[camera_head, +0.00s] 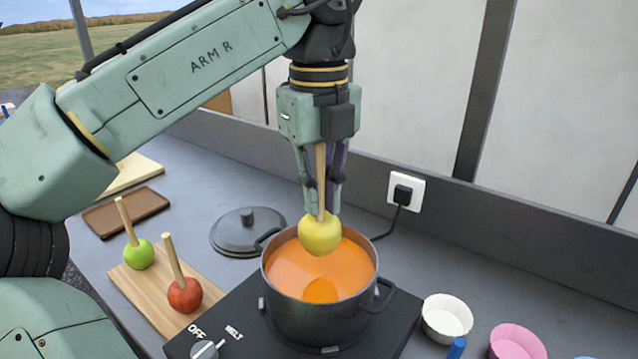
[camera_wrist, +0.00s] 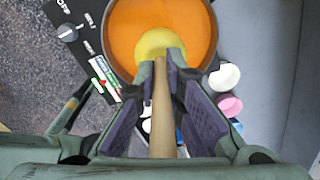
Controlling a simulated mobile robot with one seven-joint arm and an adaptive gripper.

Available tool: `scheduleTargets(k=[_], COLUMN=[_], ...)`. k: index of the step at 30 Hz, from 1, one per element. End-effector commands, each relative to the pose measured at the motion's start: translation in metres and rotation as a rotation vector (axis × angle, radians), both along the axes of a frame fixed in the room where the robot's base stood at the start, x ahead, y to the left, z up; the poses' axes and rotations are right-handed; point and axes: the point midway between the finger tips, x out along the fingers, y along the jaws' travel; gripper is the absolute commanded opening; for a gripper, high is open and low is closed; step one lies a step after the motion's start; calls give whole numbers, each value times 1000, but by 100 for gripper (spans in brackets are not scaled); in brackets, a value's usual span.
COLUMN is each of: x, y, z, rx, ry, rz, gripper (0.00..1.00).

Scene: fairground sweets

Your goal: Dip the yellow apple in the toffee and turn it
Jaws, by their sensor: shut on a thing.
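The yellow apple (camera_head: 320,235) hangs stick-up over the pot, with its wooden stick (camera_head: 321,180) rising between my fingers. My gripper (camera_head: 322,207) is shut on that stick, just above the apple. The pot (camera_head: 318,325) is dark and holds orange toffee (camera_head: 300,272). The apple appears above the toffee surface, with no coating visible on it. In the wrist view the apple (camera_wrist: 160,45) shows past the fingers against the toffee (camera_wrist: 130,25), and the stick (camera_wrist: 162,110) runs between the finger pads.
The pot stands on a black hotplate (camera_head: 240,315) with a dial (camera_head: 204,349). A lid (camera_head: 247,235) lies behind left. A green apple (camera_head: 138,254) and a red apple (camera_head: 185,295) stand on a wooden board (camera_head: 160,317). Paper cups (camera_head: 447,318) are right; a wall socket (camera_head: 405,193) is behind.

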Motion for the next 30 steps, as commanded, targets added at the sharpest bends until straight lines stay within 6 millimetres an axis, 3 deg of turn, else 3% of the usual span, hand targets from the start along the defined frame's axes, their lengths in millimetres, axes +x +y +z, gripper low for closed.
scheduleTargets(k=[30], x=[0], y=[0], z=[-93], rx=[-1], ry=[2], rz=[-1], gripper=[0])
